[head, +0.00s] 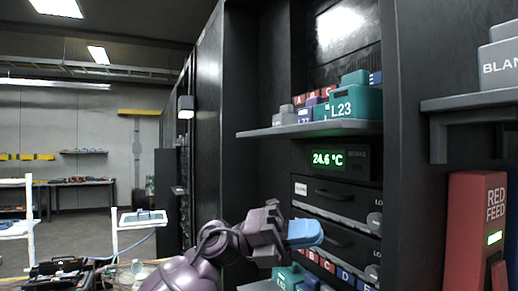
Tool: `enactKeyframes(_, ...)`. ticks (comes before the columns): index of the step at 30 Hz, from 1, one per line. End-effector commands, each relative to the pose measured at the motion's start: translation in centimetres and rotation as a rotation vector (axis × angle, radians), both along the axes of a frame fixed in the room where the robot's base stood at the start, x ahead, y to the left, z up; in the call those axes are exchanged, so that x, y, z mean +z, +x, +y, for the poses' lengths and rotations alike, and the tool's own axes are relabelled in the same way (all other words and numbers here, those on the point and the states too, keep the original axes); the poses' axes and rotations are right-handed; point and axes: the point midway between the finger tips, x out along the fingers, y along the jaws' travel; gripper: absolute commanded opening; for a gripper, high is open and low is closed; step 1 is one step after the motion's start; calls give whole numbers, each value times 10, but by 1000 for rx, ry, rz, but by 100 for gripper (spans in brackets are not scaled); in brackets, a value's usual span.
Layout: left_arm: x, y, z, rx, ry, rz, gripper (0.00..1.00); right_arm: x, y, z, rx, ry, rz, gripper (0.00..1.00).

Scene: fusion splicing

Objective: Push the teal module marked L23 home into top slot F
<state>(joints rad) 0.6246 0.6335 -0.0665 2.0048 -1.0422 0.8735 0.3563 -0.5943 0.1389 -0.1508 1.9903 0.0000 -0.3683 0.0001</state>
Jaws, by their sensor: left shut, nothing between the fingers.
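The teal module marked L23 (355,103) sits at the right end of the upper shelf (310,129), its labelled front facing me and standing out from the rack. Behind it a row of slot tags shows, with red A, B and C at left and a blue E tag (375,77) at right; slot F's tag cannot be made out. My left gripper (306,233), with blue fingertips, is shut and empty. It is below the shelf in the picture, in front of the dark drawers, apart from the module. My right gripper is not in view.
Grey, purple and teal modules stand left of L23. A display reading 24.6 °C (328,159) and dark drawers (336,198) lie below the shelf. Another tagged row with modules (288,275) is lower. A red feed box (474,230) and a grey blank on a side shelf stand at right.

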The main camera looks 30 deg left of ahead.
Motion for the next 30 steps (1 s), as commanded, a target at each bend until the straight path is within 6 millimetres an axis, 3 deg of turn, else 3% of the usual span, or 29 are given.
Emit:
enactKeyframes(1, 19, -4, -4, -1, 80, -74, 0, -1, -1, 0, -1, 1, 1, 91)
enactKeyframes(10, 104, -22, -7, 123, 537, -406, 0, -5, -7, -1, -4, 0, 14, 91)
enactKeyframes(21, 219, -57, 33, 522, 924, -634, 0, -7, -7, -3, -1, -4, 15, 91)
enactKeyframes(25, 242, -68, 45, 617, 969, -652, 0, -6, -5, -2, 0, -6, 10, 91)
enactKeyframes(30, 251, -74, 50, 663, 988, -656, 0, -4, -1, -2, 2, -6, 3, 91)
